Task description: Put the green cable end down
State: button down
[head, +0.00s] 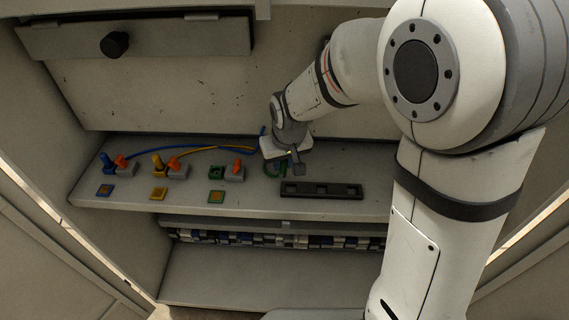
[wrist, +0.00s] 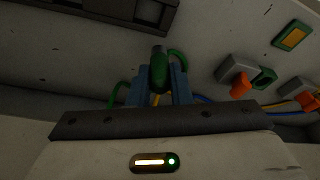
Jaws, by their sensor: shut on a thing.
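The green cable end (wrist: 159,73) is a green plug with a dark tip, held between the two blue-grey fingers of my gripper (wrist: 158,84) in the wrist view. Green cable loops out on both sides of the fingers. In the head view my gripper (head: 296,166) is over the shelf, just behind the dark slotted rack (head: 321,197), with the green cable (head: 272,170) to its left. The rack also shows at the top of the wrist view (wrist: 120,12). The head view does not show the plug clearly, nor whether it touches the shelf.
Left on the shelf (head: 255,203) are a green socket (head: 217,172) with an orange lever (head: 237,165), and yellow (head: 158,170) and blue (head: 107,168) sockets with cables plugged in. Coloured square plates lie before them. Blue and yellow cables run behind toward my gripper.

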jog(key=shift+f, duration=0.7)
jog(key=shift+f, duration=0.1)
jog(key=c, duration=1.8)
grip_release()
jog(key=shift+f, duration=0.1)
jog(key=o, duration=0.5)
jog(key=shift+r, duration=0.65)
jog(key=v, duration=1.1)
jog(key=s+d+m, duration=0.1)
jog(key=s+d, duration=0.4)
jog(key=s+d+m, duration=0.1)
jog(key=s+d, duration=0.3)
jog(key=d, duration=0.1)
jog(key=s+d+m+h, duration=0.1)
jog(key=s+d+m, duration=0.1)
jog(key=s+d, duration=0.3)
jog(key=shift+s+d+f, duration=0.2)
jog(key=shift+s+f, duration=0.15)
